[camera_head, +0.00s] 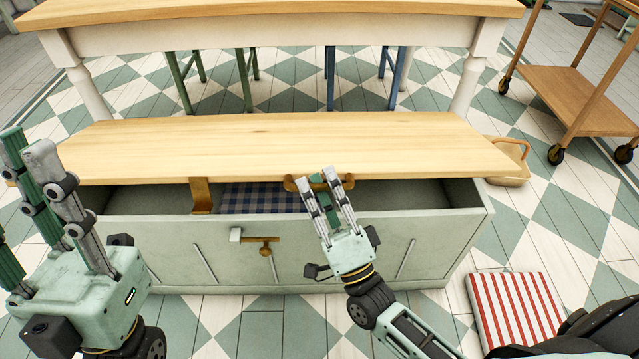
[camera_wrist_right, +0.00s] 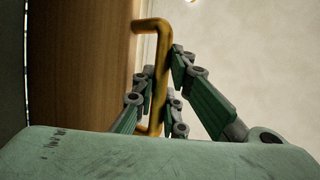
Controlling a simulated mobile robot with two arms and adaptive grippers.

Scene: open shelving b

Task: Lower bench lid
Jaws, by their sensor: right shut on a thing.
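The bench (camera_head: 330,255) is pale green, and its wooden lid (camera_head: 300,140) is partly raised, leaving a dark gap along the front. A brass handle (camera_head: 291,184) sits at the lid's front edge. My right gripper (camera_head: 319,180) is shut on this handle. The right wrist view shows the handle (camera_wrist_right: 158,60) between the fingers (camera_wrist_right: 163,95), beside the brown wood of the lid (camera_wrist_right: 80,70). My left gripper (camera_head: 27,190) is open and empty, left of the bench, with its fingers pointing up. A brass hasp (camera_head: 201,195) hangs from the lid's front edge.
A blue checked cloth (camera_head: 250,198) lies inside the bench. A brass latch (camera_head: 262,240) is on its front. A wooden table (camera_head: 270,10) stands behind, and a wheeled cart (camera_head: 575,100) at the upper right. A red-striped cushion (camera_head: 515,310) lies on the floor at right.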

